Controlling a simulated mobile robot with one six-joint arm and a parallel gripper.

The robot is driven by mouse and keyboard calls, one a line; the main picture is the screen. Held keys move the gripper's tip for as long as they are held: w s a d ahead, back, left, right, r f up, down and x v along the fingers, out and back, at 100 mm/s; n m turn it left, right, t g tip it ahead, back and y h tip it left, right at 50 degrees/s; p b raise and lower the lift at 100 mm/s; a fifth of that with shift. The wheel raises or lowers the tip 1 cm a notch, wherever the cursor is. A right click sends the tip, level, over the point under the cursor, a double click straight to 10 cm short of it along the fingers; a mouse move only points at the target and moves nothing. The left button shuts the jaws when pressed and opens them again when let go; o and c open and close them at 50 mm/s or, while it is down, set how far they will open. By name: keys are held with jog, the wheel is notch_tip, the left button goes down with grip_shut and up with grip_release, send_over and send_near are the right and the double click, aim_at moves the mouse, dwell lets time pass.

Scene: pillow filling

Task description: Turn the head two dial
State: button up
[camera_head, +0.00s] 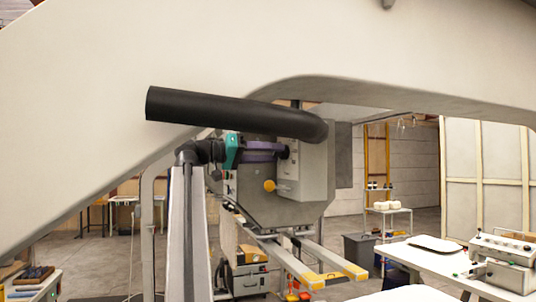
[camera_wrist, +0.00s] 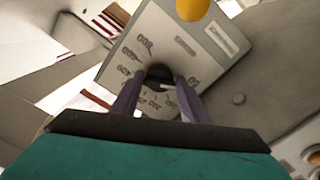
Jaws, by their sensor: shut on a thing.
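A dial (camera_wrist: 160,74) sits on a light grey panel (camera_wrist: 135,45) with printed numbers around it; I cannot read them clearly. My gripper (camera_wrist: 158,88), with purple fingers and a teal body, is shut on this dial, one finger on each side. In the head view my gripper (camera_head: 282,151) reaches in from the left, and the dark dial shows only as a small piece at its tips. The panel is on the side of a grey machine head (camera_head: 255,208). The dial's pointer is not clear, and no label shows which head this is.
A yellow-orange knob (camera_head: 269,185) is below the dial. A thick black hose (camera_head: 215,108) runs above my gripper. Two arms with yellow ends (camera_head: 318,281) stick out below the head. A white table (camera_head: 410,258) with a control box (camera_head: 503,262) stands at right.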

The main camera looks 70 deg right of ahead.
jog(key=shift+s+f, duration=0.2)
jog(key=o, duration=1.1)
jog(key=shift+s+d, duration=0.15)
jog(key=shift+s, duration=0.05)
jog(key=shift+c, duration=0.2)
jog(key=shift+w+r, duration=0.1)
jog(key=shift+w, duration=0.1)
jog(key=b+v, duration=0.3)
jog(key=v, duration=1.1)
jog(key=shift+s, duration=0.15)
